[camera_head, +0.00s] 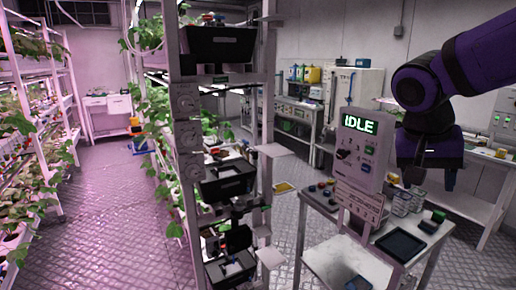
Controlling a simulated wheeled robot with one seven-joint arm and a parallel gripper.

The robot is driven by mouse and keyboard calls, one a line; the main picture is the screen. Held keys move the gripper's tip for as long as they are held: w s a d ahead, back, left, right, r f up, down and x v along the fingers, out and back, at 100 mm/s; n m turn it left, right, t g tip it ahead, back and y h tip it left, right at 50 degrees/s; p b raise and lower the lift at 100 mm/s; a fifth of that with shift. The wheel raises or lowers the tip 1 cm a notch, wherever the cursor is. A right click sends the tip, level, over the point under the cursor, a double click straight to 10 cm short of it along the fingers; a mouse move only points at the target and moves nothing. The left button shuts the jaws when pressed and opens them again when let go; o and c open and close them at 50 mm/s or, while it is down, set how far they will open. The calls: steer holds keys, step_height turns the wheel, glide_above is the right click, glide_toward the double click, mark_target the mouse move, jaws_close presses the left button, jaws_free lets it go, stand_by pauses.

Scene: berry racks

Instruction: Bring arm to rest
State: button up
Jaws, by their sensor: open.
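My purple and black arm reaches in from the upper right.
A small table (335,262) below the panel bears a dark tray (400,246), jars (402,203) and small coloured items. A tall rack post (186,150) with black bins (218,46) stands left of centre. Plant racks (40,130) line the left. The aisle floor (115,200) is clear.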

steer(key=s+r+n+t+y, duration=0.1)
steer(key=s+n+t+y, duration=0.2)
steer(key=s+n, duration=0.3)
steer(key=s+t, duration=0.1)
steer(key=s, duration=0.4)
steer(key=shift+s+r+y, duration=0.2)
steer(key=shift+s+y, duration=0.15)
steer(key=shift+y, duration=0.05)
stand_by(1.1)
